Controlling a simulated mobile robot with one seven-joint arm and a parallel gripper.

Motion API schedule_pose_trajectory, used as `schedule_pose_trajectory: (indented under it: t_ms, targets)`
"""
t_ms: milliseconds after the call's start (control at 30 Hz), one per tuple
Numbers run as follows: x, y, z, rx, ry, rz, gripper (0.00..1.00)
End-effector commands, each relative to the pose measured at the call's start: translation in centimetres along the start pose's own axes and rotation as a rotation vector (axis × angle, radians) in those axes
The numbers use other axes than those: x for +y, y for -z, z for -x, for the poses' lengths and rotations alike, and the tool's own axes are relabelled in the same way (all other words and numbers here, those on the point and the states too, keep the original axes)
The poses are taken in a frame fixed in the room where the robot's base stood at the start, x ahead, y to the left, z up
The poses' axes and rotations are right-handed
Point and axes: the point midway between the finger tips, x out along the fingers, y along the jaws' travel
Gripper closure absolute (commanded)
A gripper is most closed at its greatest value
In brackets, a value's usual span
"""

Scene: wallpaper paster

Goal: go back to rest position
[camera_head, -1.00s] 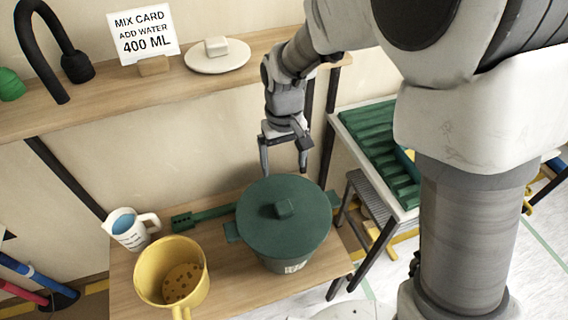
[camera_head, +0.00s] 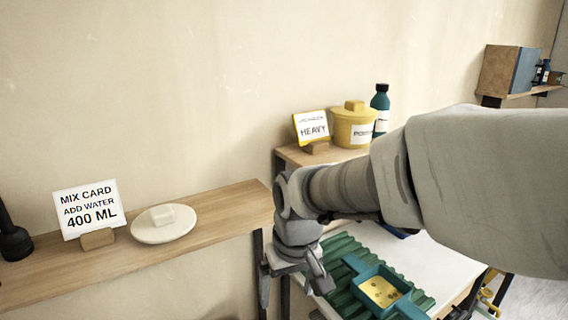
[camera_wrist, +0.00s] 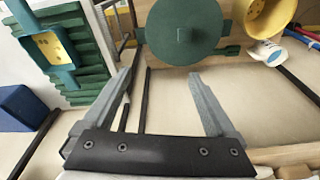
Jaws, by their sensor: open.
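My gripper (camera_head: 292,284) is open and empty, with its fingers pointing down, just past the right end of the wooden shelf in the head view. In the wrist view its two fingers (camera_wrist: 158,82) stand wide apart with nothing between them. The green lidded pot (camera_wrist: 187,32) is beyond the fingertips in the wrist view, apart from them. The yellow mug (camera_wrist: 268,15) and part of the white jug (camera_wrist: 268,52) show at the upper right there.
A shelf (camera_head: 225,207) holds a mix card (camera_head: 90,208) and a white lid (camera_head: 163,224). Right of my gripper is a table with a green ribbed board (camera_head: 345,300) and a blue tray (camera_head: 358,266). Behind stand a yellow pot (camera_head: 352,128), a HEAVY card (camera_head: 311,127) and a bottle (camera_head: 381,110).

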Motion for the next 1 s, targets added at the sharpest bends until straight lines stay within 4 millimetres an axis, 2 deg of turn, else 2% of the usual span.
schedule_pose_trajectory:
  t_ms: [33, 100, 500, 800, 1000]
  targets:
    - [0.9, -0.6, 1.8, 0.025, -0.004, -0.024, 0.08]
    - [1.9, -1.5, 3.4, 0.051, -0.009, -0.052, 0.08]
    - [6.4, -7.7, 11.0, 0.200, -0.063, -0.207, 0.08]
    - [8.0, -12.2, 14.1, 0.291, -0.115, -0.303, 0.08]
    - [8.3, -13.4, 14.6, 0.313, -0.131, -0.328, 0.08]
